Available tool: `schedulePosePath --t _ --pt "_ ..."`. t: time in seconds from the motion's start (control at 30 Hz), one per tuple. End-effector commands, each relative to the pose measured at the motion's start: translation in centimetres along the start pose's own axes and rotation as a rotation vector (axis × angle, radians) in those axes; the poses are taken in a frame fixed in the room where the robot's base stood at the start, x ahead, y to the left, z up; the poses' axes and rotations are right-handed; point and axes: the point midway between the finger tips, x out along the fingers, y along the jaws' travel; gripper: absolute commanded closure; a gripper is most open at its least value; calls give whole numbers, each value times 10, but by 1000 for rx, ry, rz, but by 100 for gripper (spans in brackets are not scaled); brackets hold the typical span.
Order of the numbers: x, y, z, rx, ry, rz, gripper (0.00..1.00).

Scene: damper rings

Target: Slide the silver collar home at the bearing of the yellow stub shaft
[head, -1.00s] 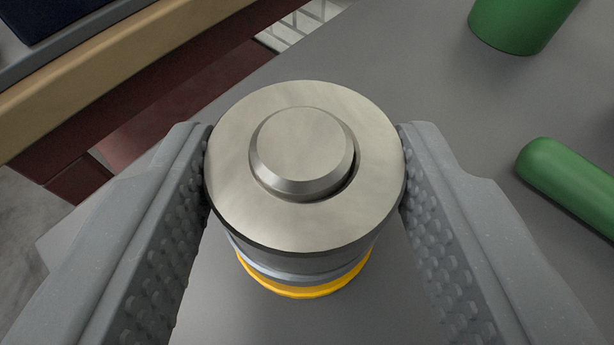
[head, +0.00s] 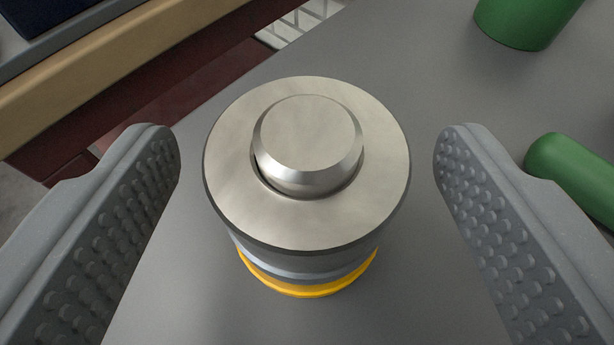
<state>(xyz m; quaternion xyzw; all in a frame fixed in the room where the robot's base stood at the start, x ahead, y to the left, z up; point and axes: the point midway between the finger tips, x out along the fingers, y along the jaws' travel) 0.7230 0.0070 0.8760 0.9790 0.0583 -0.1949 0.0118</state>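The silver collar (head: 232,185) sits around the stub shaft, whose chamfered silver end (head: 310,135) sticks up through the collar's hole. A thin dark gap shows on the lower left between shaft and collar. Below the collar I see a grey-blue band and a yellow ring (head: 310,288) at the foot of the shaft. The collar hides most of what lies beneath, so I cannot tell whether it touches the bearing. My gripper (head: 307,165) is open, with one finger on each side of the collar and clear space between each finger and it.
A green cylinder (head: 525,20) stands at the top right. A rounded green piece (head: 570,170) lies behind the right finger. The grey surface (head: 420,60) around the shaft is clear. A tan-edged bench (head: 110,75) and dark red beam lie at the upper left.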

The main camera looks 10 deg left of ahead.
Motion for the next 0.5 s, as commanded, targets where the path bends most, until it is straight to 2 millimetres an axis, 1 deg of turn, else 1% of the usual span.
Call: schedulePosePath --t 0.17,0.27,0.37,0.5 --pt "-1 0 0 0 -1 0 29" --pt "-5 0 0 0 -1 0 29" --pt "-14 0 0 1 -3 0 29" --pt "-35 2 -1 1 -1 2 29"
